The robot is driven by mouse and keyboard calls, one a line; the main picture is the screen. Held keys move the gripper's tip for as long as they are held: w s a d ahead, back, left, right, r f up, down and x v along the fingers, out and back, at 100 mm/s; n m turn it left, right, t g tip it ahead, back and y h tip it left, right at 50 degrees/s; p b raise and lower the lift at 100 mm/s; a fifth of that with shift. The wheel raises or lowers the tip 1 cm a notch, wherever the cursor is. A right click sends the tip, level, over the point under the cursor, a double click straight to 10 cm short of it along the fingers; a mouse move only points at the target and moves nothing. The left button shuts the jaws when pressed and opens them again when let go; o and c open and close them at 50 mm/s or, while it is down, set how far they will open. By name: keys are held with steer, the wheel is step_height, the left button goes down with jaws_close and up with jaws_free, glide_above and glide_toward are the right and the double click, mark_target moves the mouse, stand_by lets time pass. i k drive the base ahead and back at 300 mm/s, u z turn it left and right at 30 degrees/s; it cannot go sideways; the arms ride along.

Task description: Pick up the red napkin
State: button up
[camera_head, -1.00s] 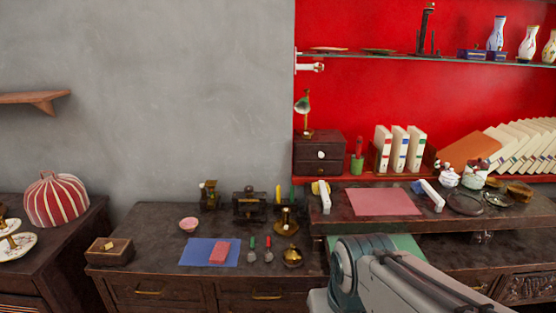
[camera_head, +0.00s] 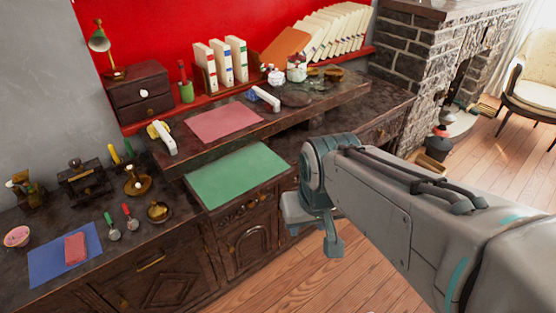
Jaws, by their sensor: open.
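A small folded red napkin (camera_head: 75,248) lies on a blue mat (camera_head: 45,268) at the lower left of the head view, on the dark wooden cabinet top. My gripper (camera_head: 312,236) is right of centre, in front of the cabinet and well to the right of the napkin. Its two fingers are apart and nothing shows between them. The napkin is in plain view and nothing touches it from above.
Two spoons (camera_head: 112,230) and brass pieces (camera_head: 158,211) stand right of the napkin; a pink bowl (camera_head: 17,236) is left. A green mat (camera_head: 237,174) lies below a raised shelf bearing a pinkish-red mat (camera_head: 223,123). Wooden floor (camera_head: 290,290) is open in front.

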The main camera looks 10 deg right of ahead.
mark_target(75, 248)
steer(key=u, duration=1.85)
steer(key=i, duration=1.45)
steer(key=z, duration=0.45)
